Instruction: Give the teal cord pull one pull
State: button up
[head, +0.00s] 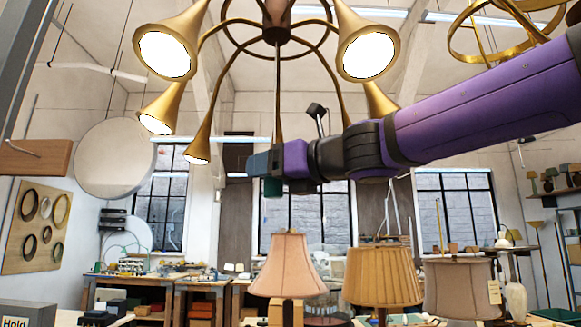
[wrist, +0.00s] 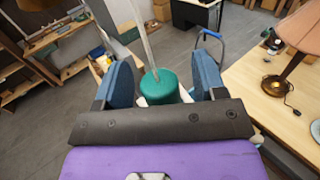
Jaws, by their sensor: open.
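The teal cord pull (wrist: 158,87) is a green-teal cylinder on a pale thin cord (wrist: 146,38). In the wrist view it sits between the two blue fingers of my gripper (wrist: 162,80), with gaps visible on both sides. My gripper is open around it. In the head view my gripper (head: 261,165) hides most of the pull; its lower end (head: 272,187) shows just under the fingers. The cord (head: 278,90) runs down from the middle of the brass chandelier (head: 276,33), whose horn shades are lit.
The lit brass horns (head: 198,147) hang above and left of my gripper. Table lamps with pink (head: 288,266), tan (head: 383,276) and grey-beige (head: 458,287) shades stand below. Another brass ring fixture (head: 500,52) hangs at the upper right, close to my arm.

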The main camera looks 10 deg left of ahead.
jog(key=shift+w+a, duration=0.25)
jog(key=shift+a, duration=0.4)
jog(key=shift+c, duration=0.4)
jog(key=c, duration=0.9)
jog(key=shift+f, duration=1.35)
jog(key=shift+r, duration=1.3)
jog(key=o, duration=1)
jog(key=shift+c, duration=0.2)
jog(key=shift+d, duration=0.1)
